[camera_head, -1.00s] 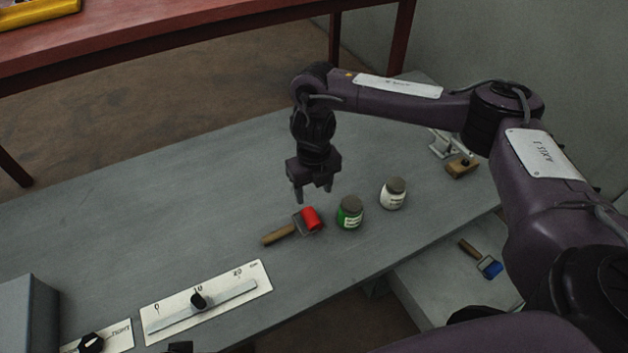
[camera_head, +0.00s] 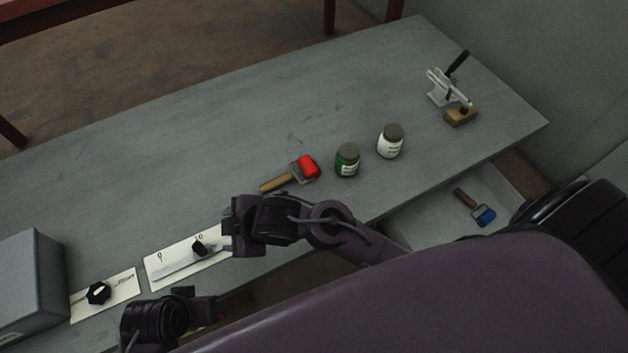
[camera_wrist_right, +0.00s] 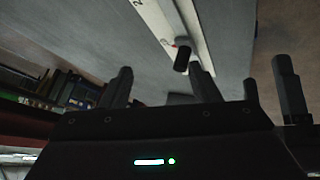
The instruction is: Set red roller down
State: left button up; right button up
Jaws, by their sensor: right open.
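The red roller (camera_head: 308,167) lies on the grey bench, its wooden handle pointing left, just left of the green jar (camera_head: 347,161). Nothing holds it. My right gripper (camera_head: 229,227) is open and empty, over the right part of the slider panel (camera_head: 185,262) and well short of the roller. In the right wrist view its two fingers stand apart (camera_wrist_right: 163,85), with the slider panel (camera_wrist_right: 170,30) and its dark knob beyond. My left gripper (camera_head: 205,300) is low at the bench's front edge; its jaws are unclear.
A white jar (camera_head: 390,141) stands right of the green one. A clamp-like metal tool (camera_head: 440,88) and wooden block (camera_head: 461,117) are at the right end. A blue roller (camera_head: 484,215) lies in an open drawer (camera_head: 425,232). A grey box (camera_head: 30,280) and dial panel (camera_head: 105,295) are left.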

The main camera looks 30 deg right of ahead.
jog(key=s+d+f+m, duration=0.1)
jog(key=d+m, duration=0.1)
jog(key=s+d+f+m+h, duration=0.1)
jog(key=s+d+m, duration=0.1)
jog(key=d, duration=0.1)
jog(key=s+d+f+m+g+h, duration=0.1)
jog(key=d+m, duration=0.1)
jog(key=d, duration=0.1)
jog(key=shift+s+d+f+m, duration=0.2)
jog(key=shift+s+f+m, duration=0.05)
jog(key=shift+s+m, duration=0.15)
jog(key=s+d+f+m+g+h, duration=0.2)
jog(key=s+d+m, duration=0.2)
jog(key=s+d, duration=0.1)
jog(key=shift+s+d+f, duration=0.15)
jog(key=shift+s+d, duration=0.1)
jog(key=shift+d, duration=0.6)
jog(key=shift+s, duration=0.1)
